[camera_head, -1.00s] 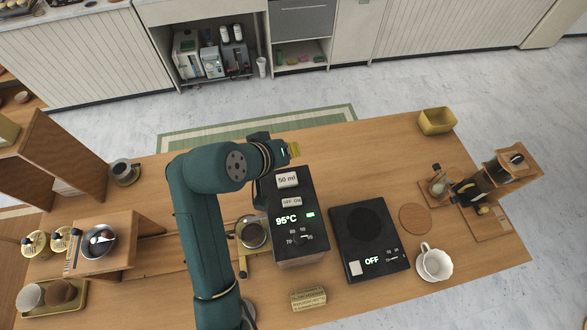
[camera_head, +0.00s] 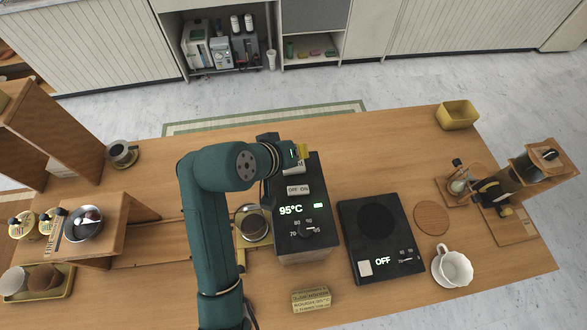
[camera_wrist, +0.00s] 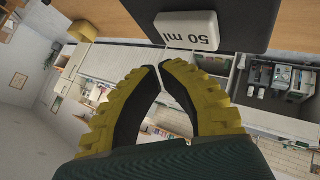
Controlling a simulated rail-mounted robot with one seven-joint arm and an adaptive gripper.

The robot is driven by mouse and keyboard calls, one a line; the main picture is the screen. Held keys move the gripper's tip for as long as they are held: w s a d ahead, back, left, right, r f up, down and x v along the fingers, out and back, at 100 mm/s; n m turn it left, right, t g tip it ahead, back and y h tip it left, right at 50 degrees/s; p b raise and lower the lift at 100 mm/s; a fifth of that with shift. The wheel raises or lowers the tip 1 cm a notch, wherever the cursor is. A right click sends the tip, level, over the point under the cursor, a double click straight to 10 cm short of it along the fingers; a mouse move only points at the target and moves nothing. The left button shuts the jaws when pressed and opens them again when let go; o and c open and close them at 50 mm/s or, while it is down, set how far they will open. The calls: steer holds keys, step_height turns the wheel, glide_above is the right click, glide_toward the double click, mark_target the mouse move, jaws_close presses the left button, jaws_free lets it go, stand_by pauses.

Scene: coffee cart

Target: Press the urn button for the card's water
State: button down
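The urn (camera_head: 290,238) is a black box on the table. Its top face has an OFF/ON switch (camera_head: 298,189), a lit 95°C display (camera_head: 291,210) with a green light, and a dial (camera_head: 305,230). The white 50 ml button (camera_wrist: 187,30) shows in the wrist view, just beyond my fingertips. Contact with the button cannot be told.
A tan block with small unreadable lettering (camera_head: 311,299) lies before the urn. A black hot plate (camera_head: 358,215) reading OFF stands to the right, with a white cup (camera_head: 455,268) beyond it. A glass vessel (camera_head: 253,226) stands left of the urn.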

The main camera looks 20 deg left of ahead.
steer(key=shift+f, duration=0.5)
steer(key=shift+f, duration=0.15)
stand_by(0.9)
steer(key=shift+f, duration=0.25)
steer(key=shift+f, duration=0.7)
stand_by(0.8)
steer(key=shift+r+p, duration=0.95)
steer(key=shift+r, duration=0.1)
steer(key=shift+r, duration=0.1)
step_height(320, 180, up, 5)
steer(key=p, duration=0.5)
